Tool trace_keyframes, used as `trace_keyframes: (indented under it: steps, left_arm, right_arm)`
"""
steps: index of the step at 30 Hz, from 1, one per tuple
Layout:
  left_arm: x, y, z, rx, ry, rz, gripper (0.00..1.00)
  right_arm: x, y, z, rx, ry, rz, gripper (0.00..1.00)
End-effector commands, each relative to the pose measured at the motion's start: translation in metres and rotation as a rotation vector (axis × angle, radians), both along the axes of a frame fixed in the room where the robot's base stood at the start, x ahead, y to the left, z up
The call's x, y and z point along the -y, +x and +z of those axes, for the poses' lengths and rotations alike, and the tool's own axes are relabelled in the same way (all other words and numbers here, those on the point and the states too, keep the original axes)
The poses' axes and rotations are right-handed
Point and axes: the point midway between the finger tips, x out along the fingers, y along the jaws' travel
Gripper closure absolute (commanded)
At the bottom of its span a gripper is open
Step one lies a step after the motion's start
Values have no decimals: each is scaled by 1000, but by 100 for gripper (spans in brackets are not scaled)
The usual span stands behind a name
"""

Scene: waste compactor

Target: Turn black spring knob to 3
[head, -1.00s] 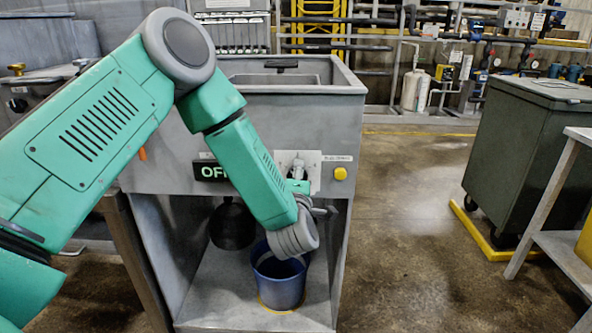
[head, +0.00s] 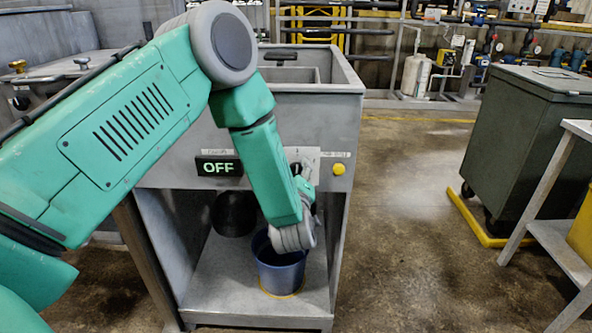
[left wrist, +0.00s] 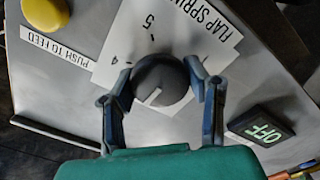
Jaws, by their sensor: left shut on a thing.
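The black spring knob (left wrist: 163,80) sits on a white dial plate lettered FLAP SPRING (left wrist: 215,25). My left gripper (left wrist: 162,74) is shut on the knob, one finger on each side. The white pointer line on the knob points to the lower left in the left wrist view. Numerals 4 and 5 show on the plate; I cannot make out a 3, and the left finger hides part of the plate. In the head view the dark knob (head: 297,169) is mostly hidden by my left forearm. My right gripper is in no view.
A lit OFF display (head: 218,168) is left of the knob, and a yellow button (head: 338,169) is right of it. A blue bucket (head: 281,272) stands on the cabinet's lower shelf below my wrist. A dark wheeled bin (head: 530,135) stands at right, with open floor between.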

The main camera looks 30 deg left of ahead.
Motion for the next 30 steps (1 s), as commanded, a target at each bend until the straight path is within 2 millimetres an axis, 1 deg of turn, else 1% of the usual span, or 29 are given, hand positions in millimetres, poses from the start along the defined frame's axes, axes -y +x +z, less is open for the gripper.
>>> trace_keyframes:
  steps: [1,13,14,15,16,26,30]
  left_arm:
    - [4,-3,-8,-24,-2,-9,87]
    - [3,-3,-9,-27,1,-9,87]
    - [3,-3,-9,-27,1,-9,51]
    - [3,-3,-9,-26,1,-8,37]
    - [3,-3,-8,-25,1,-8,35]
    - [1,-4,-4,-14,3,-3,35]
    - [9,-15,-4,-15,2,-5,35]
  right_arm:
    - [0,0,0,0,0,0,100]
    - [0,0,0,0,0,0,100]
    - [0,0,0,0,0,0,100]
    - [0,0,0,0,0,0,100]
    - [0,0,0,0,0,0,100]
    - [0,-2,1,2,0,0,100]
    - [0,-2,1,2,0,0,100]
